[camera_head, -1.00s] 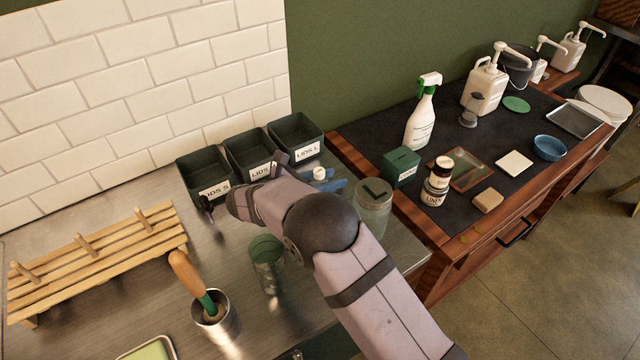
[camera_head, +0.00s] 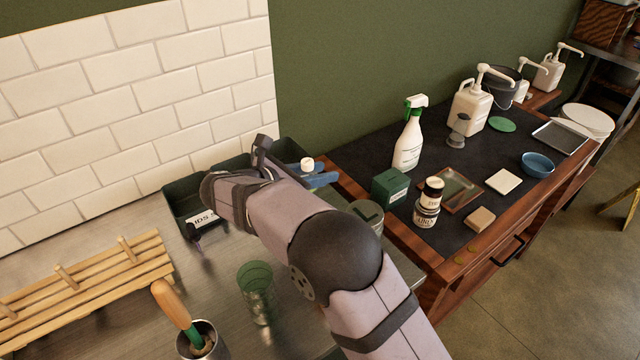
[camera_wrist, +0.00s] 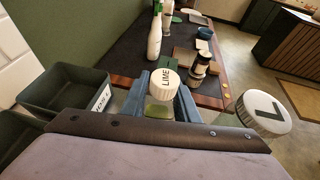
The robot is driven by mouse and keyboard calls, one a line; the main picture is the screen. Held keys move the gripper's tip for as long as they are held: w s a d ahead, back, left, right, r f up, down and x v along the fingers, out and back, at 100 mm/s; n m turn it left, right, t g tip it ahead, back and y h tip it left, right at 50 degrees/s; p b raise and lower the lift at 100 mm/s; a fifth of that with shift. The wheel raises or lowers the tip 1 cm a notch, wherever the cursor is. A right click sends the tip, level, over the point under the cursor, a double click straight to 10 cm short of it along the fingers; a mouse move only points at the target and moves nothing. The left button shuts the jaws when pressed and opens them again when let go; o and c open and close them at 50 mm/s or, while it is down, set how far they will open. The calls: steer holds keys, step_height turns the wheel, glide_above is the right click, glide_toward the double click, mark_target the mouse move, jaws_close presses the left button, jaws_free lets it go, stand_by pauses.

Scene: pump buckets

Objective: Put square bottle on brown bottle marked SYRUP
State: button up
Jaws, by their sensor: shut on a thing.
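My gripper (camera_wrist: 162,102) has blue fingers shut on a bottle with a round white cap marked LIME (camera_wrist: 163,81). Green shows below the cap between the fingers; most of its body is hidden, so I cannot tell if it is square. In the head view its white cap (camera_head: 307,164) shows above my blue fingers (camera_head: 322,180), over the counter's right end. I cannot read SYRUP on either.
A jar with an L-marked lid (camera_head: 367,214) stands close to my gripper. A green box (camera_head: 390,188), spray bottle (camera_head: 409,140), wooden block (camera_head: 481,218) and brown-framed tray (camera_head: 460,190) surround the brown bottles. Dark lid bins (camera_head: 190,208) stand behind my arm.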

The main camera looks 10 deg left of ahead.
steer(key=w+d+r+m+g+h, duration=0.2)
steer(key=w+d, duration=0.1)
steer(key=d, duration=0.9)
steer(key=w+d+r+m+g+h+p, duration=0.1)
steer(key=w+d+m+g, duration=0.1)
steer(key=d, duration=1)
steer(key=w+d+r+m+g+h, duration=0.1)
steer(key=w+d+r+m+h, duration=0.15)
steer(key=d, duration=0.95)
steer(key=n+t+y+p, duration=0.2)
steer(key=n+t+y, duration=0.2)
steer(key=n, duration=0.1)
glide_above(432, 194)
steer(key=w+d, duration=0.3)
steer(key=w, duration=0.2)
step_height(432, 194, down, 11)
steer(key=shift+f, duration=0.15)
steer(key=shift+s+d+b, duration=0.1)
steer(key=shift+b, duration=0.2)
steer(key=shift+f, duration=0.15)
steer(key=o, duration=1.1)
